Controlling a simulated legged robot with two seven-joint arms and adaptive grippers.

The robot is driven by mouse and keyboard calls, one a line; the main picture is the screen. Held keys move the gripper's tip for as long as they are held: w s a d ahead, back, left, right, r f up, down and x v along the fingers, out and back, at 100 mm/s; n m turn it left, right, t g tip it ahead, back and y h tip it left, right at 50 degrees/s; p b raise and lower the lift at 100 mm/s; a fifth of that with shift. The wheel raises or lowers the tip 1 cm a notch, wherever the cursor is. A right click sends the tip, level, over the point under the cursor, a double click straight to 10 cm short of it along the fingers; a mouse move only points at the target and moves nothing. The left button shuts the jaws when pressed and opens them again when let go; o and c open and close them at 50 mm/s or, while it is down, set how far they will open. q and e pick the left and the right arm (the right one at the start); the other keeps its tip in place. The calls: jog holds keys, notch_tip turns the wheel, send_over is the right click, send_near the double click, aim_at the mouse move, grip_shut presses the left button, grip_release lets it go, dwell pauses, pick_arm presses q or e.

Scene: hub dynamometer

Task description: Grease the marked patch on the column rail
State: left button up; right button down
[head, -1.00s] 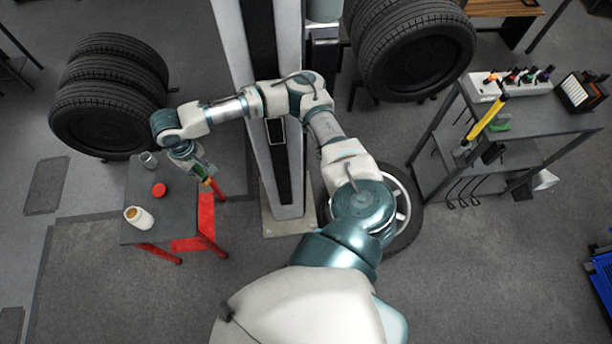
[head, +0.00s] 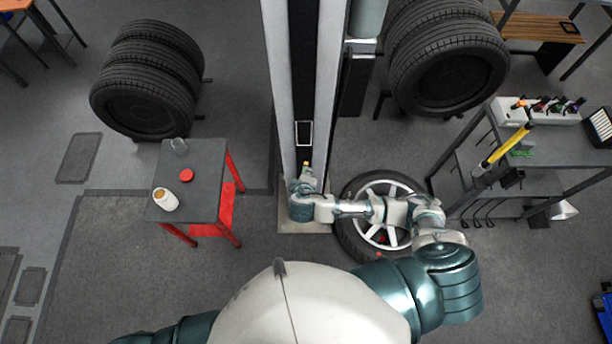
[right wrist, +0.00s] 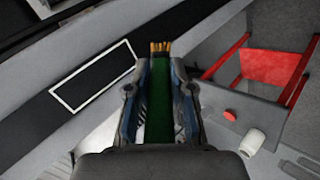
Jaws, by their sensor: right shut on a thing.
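The marked patch (head: 303,133) is a white-outlined rectangle on the dark rail of the column (head: 330,60). It also shows left of the brush in the right wrist view (right wrist: 92,76). My right gripper (head: 305,177) is in front of the rail, just below the patch in the head view. It is shut on a brush (right wrist: 160,95) with a green handle and tan bristles. The bristles point forward and appear apart from the patch. Whether they carry grease I cannot tell. An open white jar (head: 165,200) with amber contents stands on the small table. My left gripper is out of view.
A wheel (head: 376,240) lies at the column's foot. A tool shelf (head: 545,180) stands at right. Tyres (head: 140,105) are stacked behind.

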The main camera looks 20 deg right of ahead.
aim_at(306, 164)
jog(key=shift+s+a+r+n+t, duration=0.2)
jog(key=shift+s+r+t, duration=0.1)
jog(key=shift+s, duration=0.1)
jog(key=shift+s+a+r+n+t, duration=0.15)
jog(key=shift+s+a+n+t, duration=0.05)
jog(key=shift+s+t, duration=0.15)
jog(key=shift+w+d, duration=0.3)
jog(key=shift+d, duration=0.05)
jog(key=w+b, duration=0.1)
jog(key=w+d+b, duration=0.1)
jog(key=w, duration=0.1)
jog(key=shift+w+d+y, duration=0.15)
jog(key=shift+w+y, duration=0.1)
jog(key=shift+y, duration=0.05)
jog(key=shift+w, duration=0.6)
jog(key=shift+w+a+r, duration=0.1)
jog(key=shift+w+a, duration=0.1)
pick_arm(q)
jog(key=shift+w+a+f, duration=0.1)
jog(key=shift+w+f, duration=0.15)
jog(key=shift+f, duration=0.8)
pick_arm(e)
jog(key=shift+d, duration=0.1)
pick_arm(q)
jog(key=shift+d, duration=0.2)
pick_arm(e)
jog(key=shift+d, duration=0.25)
